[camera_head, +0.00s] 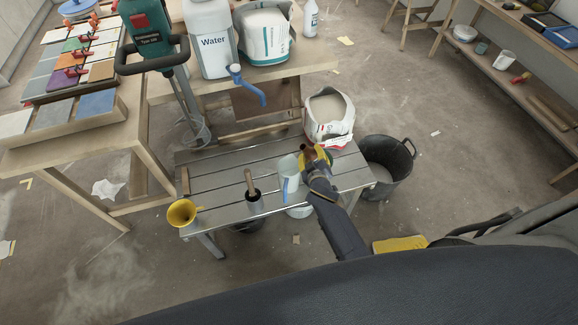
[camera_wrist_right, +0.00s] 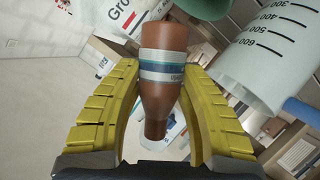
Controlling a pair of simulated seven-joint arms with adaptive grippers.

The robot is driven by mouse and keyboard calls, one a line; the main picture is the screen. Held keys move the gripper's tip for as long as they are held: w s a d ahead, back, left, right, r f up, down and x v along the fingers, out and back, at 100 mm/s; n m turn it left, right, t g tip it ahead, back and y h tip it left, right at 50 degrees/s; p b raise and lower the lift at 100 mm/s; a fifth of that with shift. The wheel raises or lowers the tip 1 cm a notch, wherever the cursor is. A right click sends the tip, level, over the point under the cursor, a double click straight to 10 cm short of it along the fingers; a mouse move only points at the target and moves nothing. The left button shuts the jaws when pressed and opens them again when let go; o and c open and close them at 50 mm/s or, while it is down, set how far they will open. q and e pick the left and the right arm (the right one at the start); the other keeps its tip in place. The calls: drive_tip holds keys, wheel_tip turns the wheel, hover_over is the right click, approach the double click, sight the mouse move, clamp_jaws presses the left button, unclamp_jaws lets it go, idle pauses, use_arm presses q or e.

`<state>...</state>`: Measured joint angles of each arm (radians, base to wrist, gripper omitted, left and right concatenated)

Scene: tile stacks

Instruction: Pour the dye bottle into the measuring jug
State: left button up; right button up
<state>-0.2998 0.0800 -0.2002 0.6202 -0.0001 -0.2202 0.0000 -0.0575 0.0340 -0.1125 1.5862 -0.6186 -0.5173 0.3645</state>
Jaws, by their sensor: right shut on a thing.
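The measuring jug (camera_head: 288,186) is clear with a blue handle and stands on the slatted metal bench. Its printed scale shows close up in the right wrist view (camera_wrist_right: 275,50). My right gripper (camera_head: 313,157) is just right of the jug, near its rim. It is shut on the dye bottle, a brown bottle (camera_wrist_right: 163,97) with a white and blue label, held between the yellow fingers. The bottle is mostly hidden in the head view, so I cannot tell its tilt or whether any dye flows. My left gripper is not in view.
A black bucket (camera_head: 389,168) stands right of the bench. A mixer (camera_head: 150,35) and water container (camera_head: 208,45) stand behind.

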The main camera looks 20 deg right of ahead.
drive_tip(key=shift+a+r+n, duration=0.25)
drive_tip(key=shift+n, duration=0.05)
drive_tip(key=shift+d+f+n+h, duration=0.3)
drive_tip(key=shift+f+n+h, duration=0.3)
drive_tip(key=shift+n+h, duration=0.4)
drive_tip(key=shift+t, duration=0.3)
drive_tip(key=shift+d+r+n+h, duration=0.25)
drive_tip(key=shift+r+n, duration=0.2)
drive_tip(key=shift+n, duration=0.35)
drive_tip(key=shift+f+n+t+h, duration=0.25)
drive_tip(key=shift+n+t+h, duration=0.1)
drive_tip(key=shift+n, duration=0.35)
drive_tip(key=shift+a+r+n+t+h, duration=0.3)
drive_tip(key=shift+a+r+n, duration=0.2)
drive_tip(key=shift+a+n, duration=0.15)
idle(0.7)
drive_tip(key=shift+r+n+h+p, duration=0.35)
drive_tip(key=shift+r+n, duration=0.15)
drive_tip(key=shift+n, duration=0.25)
drive_tip(key=shift+a+f+n+t, duration=0.15)
drive_tip(key=shift+n+t, duration=0.1)
drive_tip(key=shift+n, duration=0.25)
drive_tip(key=shift+f+n+t, duration=0.15)
drive_tip(key=shift+n+t, duration=0.05)
drive_tip(key=shift+n, duration=0.3)
idle(1.8)
